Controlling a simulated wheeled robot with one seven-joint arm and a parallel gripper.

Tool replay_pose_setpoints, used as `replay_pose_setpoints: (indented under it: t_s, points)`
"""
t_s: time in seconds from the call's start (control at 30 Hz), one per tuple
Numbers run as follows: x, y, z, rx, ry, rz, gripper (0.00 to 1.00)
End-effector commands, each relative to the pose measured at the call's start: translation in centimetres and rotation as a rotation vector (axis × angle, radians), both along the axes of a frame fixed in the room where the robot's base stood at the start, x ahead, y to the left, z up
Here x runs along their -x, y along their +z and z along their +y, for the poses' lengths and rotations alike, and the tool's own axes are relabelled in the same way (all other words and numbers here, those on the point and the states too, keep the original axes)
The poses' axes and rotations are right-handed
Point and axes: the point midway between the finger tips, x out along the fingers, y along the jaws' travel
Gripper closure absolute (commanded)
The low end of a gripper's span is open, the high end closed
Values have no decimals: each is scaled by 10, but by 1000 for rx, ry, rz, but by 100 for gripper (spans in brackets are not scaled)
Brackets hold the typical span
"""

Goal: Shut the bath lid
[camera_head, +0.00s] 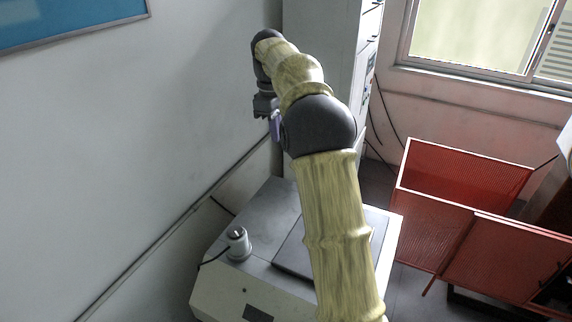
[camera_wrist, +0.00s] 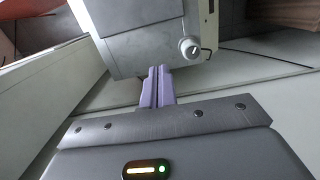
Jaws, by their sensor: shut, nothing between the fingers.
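The bath looks like a pale box (camera_head: 235,295) with a grey top, at the bottom of the head view against the wall. A dark flat panel (camera_head: 287,252) on its top may be the lid; my arm hides much of it, and I cannot tell whether it is fully closed. In the wrist view, the grey-and-white box (camera_wrist: 145,50) lies beyond my fingertips. My gripper (camera_head: 276,126) is above and behind the box in the head view. Its purple fingers (camera_wrist: 158,72) are together and empty in the wrist view. I cannot tell whether they touch the box.
A white cylinder (camera_head: 238,243) with a dark cable stands on the box's left side; it also shows in the wrist view (camera_wrist: 190,47). A tall grey cabinet (camera_head: 325,40) stands behind. Red mesh panels (camera_head: 440,210) are at right. The wall (camera_head: 130,130) closes the left side.

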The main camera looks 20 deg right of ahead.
Motion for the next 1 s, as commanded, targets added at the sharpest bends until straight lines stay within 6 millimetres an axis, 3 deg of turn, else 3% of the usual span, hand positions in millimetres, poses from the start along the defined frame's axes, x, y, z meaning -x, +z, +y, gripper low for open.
replay_pose_setpoints:
  t_s: [0.27,0.47,1.0]
  points:
    - [-1,-2,13,-1,21,1,100]
    - [0,-16,9,-1,16,3,100]
    - [5,-101,2,0,10,5,100]
